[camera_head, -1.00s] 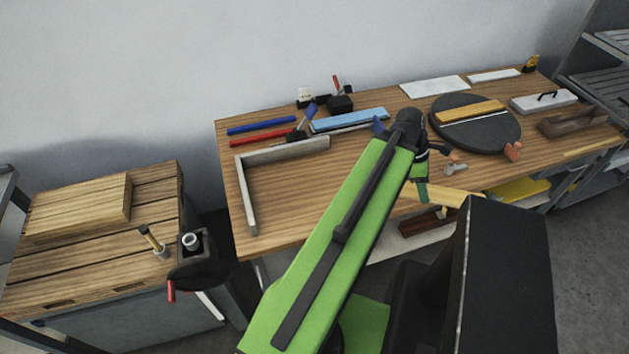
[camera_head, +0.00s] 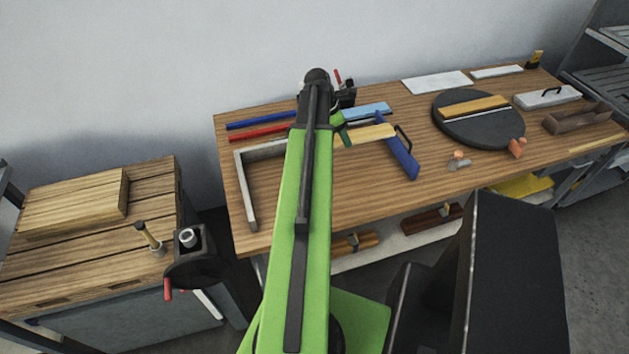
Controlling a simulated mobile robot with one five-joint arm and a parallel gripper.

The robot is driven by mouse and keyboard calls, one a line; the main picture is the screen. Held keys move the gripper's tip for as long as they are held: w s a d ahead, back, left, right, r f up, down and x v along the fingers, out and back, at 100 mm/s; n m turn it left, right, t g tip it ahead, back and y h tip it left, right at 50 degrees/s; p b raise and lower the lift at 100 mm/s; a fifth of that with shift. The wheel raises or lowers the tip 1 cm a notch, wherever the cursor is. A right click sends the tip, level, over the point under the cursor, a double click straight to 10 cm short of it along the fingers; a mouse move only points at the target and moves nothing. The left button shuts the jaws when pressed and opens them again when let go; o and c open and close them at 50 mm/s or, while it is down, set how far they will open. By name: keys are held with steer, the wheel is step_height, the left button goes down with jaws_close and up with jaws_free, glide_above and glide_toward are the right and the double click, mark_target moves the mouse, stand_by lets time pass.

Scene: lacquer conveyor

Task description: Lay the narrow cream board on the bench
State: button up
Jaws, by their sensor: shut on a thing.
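The narrow cream board (camera_head: 370,134) sticks out to the right from behind my green arm, over the back middle of the bench (camera_head: 340,195). My gripper (camera_head: 339,129) is shut on the board near its left end, which is partly hidden by the arm. The board's right end overlaps the blue tool in the picture. I cannot tell how high the board is above the bench top.
A blue tool with a black handle (camera_head: 396,148) lies right of the board. A pale blue strip (camera_head: 375,109) lies behind. A grey metal square (camera_head: 249,195) is left; a dark disc (camera_head: 472,137) with a yellowish strip is right. The bench's front middle is clear.

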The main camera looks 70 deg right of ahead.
steer(key=shift+w+f, duration=0.1)
steer(key=shift+w, duration=0.15)
steer(key=w+a+f+b, duration=0.2)
steer(key=a, duration=0.1)
steer(key=w+a+f+b, duration=0.2)
steer(key=a, duration=0.1)
steer(key=w+a+f+b, duration=0.2)
steer(key=a+f+b, duration=0.1)
steer(key=shift+w, duration=0.1)
steer(key=shift+w+a, duration=0.25)
step_height(320, 180, down, 4)
steer(key=b, duration=0.4)
steer(key=shift+f, duration=0.15)
steer(key=shift+r, duration=0.2)
steer(key=shift+f, duration=0.15)
steer(key=o, duration=1.6)
steer(key=shift+o, duration=0.2)
